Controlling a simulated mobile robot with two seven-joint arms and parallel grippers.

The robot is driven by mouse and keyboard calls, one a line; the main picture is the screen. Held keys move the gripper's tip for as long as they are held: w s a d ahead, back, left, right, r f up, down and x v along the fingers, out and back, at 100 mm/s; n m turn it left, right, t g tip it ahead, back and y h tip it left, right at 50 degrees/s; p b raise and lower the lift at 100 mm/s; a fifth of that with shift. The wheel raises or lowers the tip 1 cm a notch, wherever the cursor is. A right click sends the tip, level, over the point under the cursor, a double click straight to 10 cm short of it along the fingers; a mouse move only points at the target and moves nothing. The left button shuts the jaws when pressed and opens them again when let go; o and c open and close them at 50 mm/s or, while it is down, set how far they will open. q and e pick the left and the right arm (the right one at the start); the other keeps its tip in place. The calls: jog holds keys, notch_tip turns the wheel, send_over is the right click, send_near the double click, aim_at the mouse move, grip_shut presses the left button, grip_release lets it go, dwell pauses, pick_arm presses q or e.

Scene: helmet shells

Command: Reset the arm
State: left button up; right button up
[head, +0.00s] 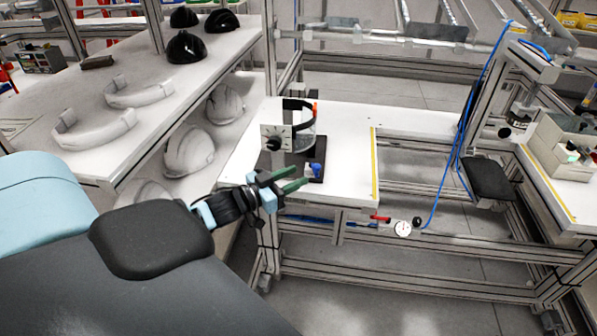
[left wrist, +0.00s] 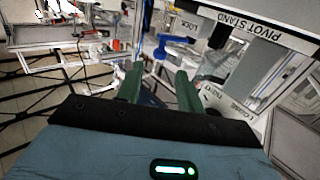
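My left arm comes in from the left, and its gripper (head: 302,178) has two green fingers spread apart. The gripper is at the front left edge of the white workbench (head: 345,140). In the left wrist view the same gripper (left wrist: 160,88) is open with nothing between its fingers. A blue knob (head: 317,169) on a dark base is just beyond the fingertips. It also shows past the finger gap in the left wrist view (left wrist: 160,48). My right gripper is not in view.
A stand with a clear cylinder and black band (head: 298,125) is on the workbench behind the gripper. A sign reading PIVOT STAND (left wrist: 250,27) is close at upper right. White shelves (head: 150,75) with black and white helmet shells are at left. A blue hose (head: 452,150) hangs at right.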

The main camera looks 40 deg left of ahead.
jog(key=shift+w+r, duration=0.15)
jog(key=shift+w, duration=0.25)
